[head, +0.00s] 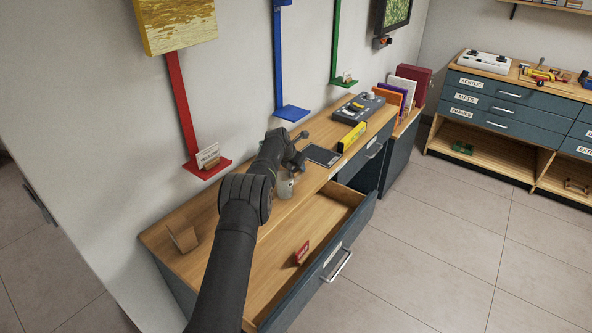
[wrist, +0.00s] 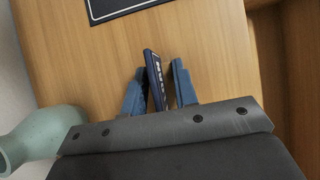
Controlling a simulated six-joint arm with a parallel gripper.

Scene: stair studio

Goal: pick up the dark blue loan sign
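The dark blue sign (wrist: 155,80) with pale lettering stands on edge on the wooden top in the wrist view. My gripper (wrist: 160,85) is around it, with one blue finger on each side. A gap shows between the sign and the right finger. The left finger is very close to the sign, and I cannot tell whether they touch. In the head view my gripper (head: 298,148) is low over the bench top, and I cannot make out the sign there.
A pale green vase (wrist: 42,138) stands left of my gripper; it shows in the head view (head: 286,187). A dark framed panel (head: 323,155) lies just beyond. An open drawer (head: 330,210) holds a red sign (head: 302,252). A wooden holder (head: 184,238) stands at the near end.

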